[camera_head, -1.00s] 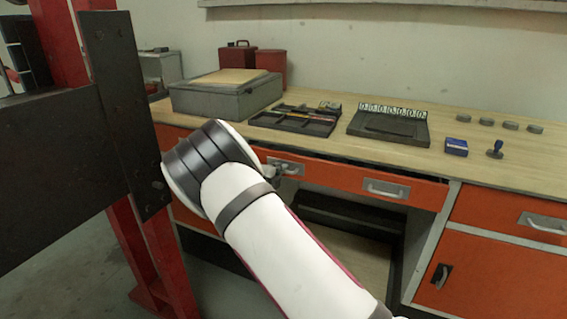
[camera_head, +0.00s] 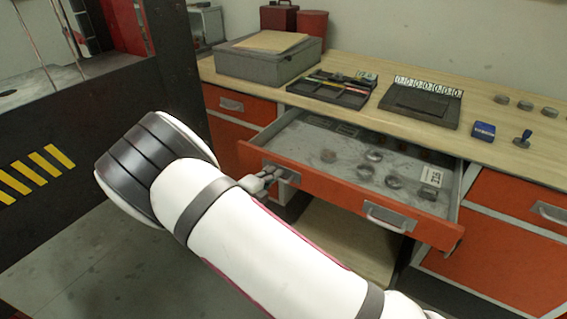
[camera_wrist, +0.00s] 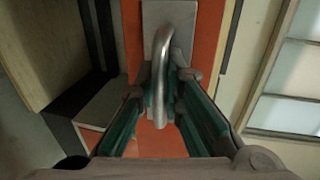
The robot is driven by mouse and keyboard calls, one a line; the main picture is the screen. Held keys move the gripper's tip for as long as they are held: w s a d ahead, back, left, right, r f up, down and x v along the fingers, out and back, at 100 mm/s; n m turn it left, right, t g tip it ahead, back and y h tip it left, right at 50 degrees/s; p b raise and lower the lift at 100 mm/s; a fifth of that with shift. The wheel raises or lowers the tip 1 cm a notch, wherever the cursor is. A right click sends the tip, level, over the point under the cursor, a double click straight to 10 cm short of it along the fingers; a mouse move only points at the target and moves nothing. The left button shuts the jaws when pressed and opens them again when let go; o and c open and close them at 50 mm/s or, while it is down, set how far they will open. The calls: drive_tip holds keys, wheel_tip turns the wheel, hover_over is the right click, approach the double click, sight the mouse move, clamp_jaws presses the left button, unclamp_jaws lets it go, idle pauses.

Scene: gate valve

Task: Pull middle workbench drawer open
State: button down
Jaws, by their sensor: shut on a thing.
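The middle workbench drawer (camera_head: 330,193) has an orange front and stands pulled out from under the bench top. Its grey inside shows, with several small round metal parts (camera_head: 395,181) and a white label in it. The front carries two metal handles; the right handle (camera_head: 387,219) is free. My gripper (camera_head: 262,181) is at the left handle, partly hidden by my arm in the head view. In the wrist view my gripper (camera_wrist: 162,108) is shut on this metal handle (camera_wrist: 161,60), with its teal-padded fingers on either side of the bar.
The wooden bench top (camera_head: 480,105) holds a grey box (camera_head: 268,64), a tool tray (camera_head: 328,90), a dark number-stamp case (camera_head: 420,100) and a blue box (camera_head: 484,131). Closed orange drawers flank the open one. A dark machine frame (camera_head: 90,150) stands close on the left.

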drive_tip(key=shift+f+v, duration=0.15)
drive_tip(key=shift+v, duration=0.55)
drive_tip(key=shift+f+v, duration=0.15)
drive_tip(key=shift+v, duration=0.6)
drive_tip(key=c, duration=2)
unclamp_jaws()
drive_tip(key=shift+o, duration=0.2)
drive_tip(key=v, duration=1.2)
